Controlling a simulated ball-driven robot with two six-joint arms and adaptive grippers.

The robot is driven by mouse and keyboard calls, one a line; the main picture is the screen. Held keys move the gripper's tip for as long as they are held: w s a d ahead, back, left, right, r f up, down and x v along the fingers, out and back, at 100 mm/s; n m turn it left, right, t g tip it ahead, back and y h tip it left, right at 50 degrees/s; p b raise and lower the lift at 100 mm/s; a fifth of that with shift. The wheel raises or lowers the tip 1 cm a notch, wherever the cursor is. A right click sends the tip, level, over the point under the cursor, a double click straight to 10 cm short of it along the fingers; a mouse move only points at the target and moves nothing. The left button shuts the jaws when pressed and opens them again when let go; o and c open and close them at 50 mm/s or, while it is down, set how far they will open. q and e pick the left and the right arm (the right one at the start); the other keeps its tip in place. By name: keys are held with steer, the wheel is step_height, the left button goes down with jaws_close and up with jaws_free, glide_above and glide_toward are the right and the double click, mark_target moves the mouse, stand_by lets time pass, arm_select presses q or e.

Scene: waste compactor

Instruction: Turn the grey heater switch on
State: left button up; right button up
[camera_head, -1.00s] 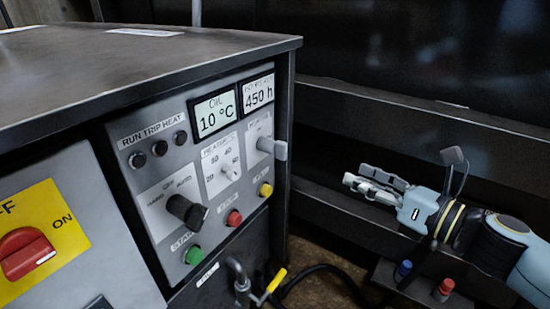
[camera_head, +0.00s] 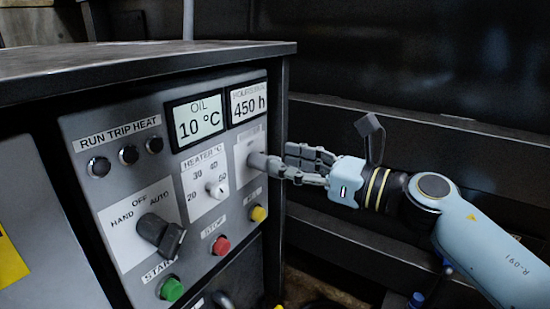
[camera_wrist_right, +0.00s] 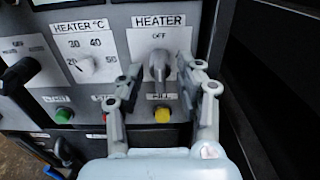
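The grey heater switch (camera_head: 258,161) sticks out from the upper right of the control panel, partly hidden by my right gripper in the head view. In the right wrist view the switch (camera_wrist_right: 158,66) is under the HEATER label, with OFF printed above it. My right gripper (camera_head: 284,163) is at the switch. In the right wrist view its two fingers (camera_wrist_right: 161,76) are apart, one on each side of the switch, with a small gap visible on both sides. My left gripper is not in view.
A white heater temperature dial (camera_head: 216,189) is left of the switch. Below are a yellow button (camera_head: 258,213), a red button (camera_head: 221,245) and a green button (camera_head: 172,289). A black selector (camera_head: 162,234) juts out at left. The oil display (camera_head: 198,121) reads 10 °C.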

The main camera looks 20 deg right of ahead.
mark_target(280, 160)
steer(key=shift+x, duration=1.65)
steer(key=shift+c, duration=0.3)
jaws_close()
